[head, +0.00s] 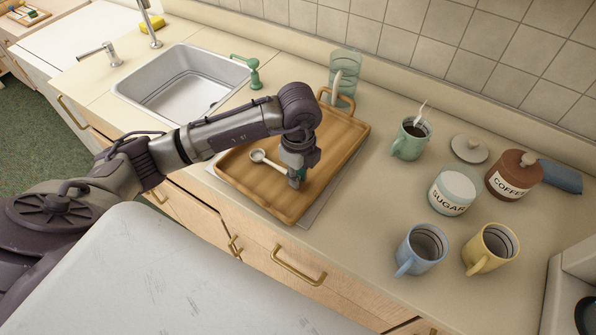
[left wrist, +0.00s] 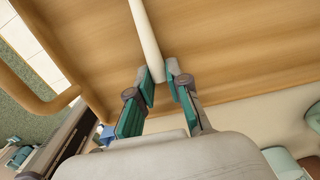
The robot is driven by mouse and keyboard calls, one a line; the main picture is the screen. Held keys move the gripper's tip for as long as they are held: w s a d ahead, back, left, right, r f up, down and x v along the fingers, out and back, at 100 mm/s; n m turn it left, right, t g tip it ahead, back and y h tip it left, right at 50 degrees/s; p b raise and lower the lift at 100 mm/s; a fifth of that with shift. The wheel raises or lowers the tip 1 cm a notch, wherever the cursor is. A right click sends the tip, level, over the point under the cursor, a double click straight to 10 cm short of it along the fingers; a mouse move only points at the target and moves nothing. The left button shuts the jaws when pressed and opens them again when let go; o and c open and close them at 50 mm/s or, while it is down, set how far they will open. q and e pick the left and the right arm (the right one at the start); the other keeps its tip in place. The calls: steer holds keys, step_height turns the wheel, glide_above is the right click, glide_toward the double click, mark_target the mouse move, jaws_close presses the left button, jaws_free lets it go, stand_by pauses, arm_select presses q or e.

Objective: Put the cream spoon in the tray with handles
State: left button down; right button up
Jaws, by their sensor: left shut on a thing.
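The cream spoon (head: 258,156) is over the wooden tray with handles (head: 250,184), its bowl toward the left and its handle running to my left gripper (head: 296,180). The left gripper points down over the tray's right part. In the left wrist view, the fingers (left wrist: 160,80) are shut on the spoon's pale handle (left wrist: 146,38), with the tray's wood (left wrist: 230,45) behind it. I cannot tell whether the spoon touches the tray floor. My forearm and wrist hide part of the tray. My right gripper is not in view.
To the right are a green mug (head: 409,143), a sugar jar (head: 452,190), a coffee jar (head: 512,177), a blue mug (head: 421,249) and a yellow mug (head: 490,248).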

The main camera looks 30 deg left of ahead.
arm_select(q)
steer(key=shift+f, duration=0.2)
steer(key=c, duration=1.1)
jaws_free()
steer(key=shift+r, duration=0.1)
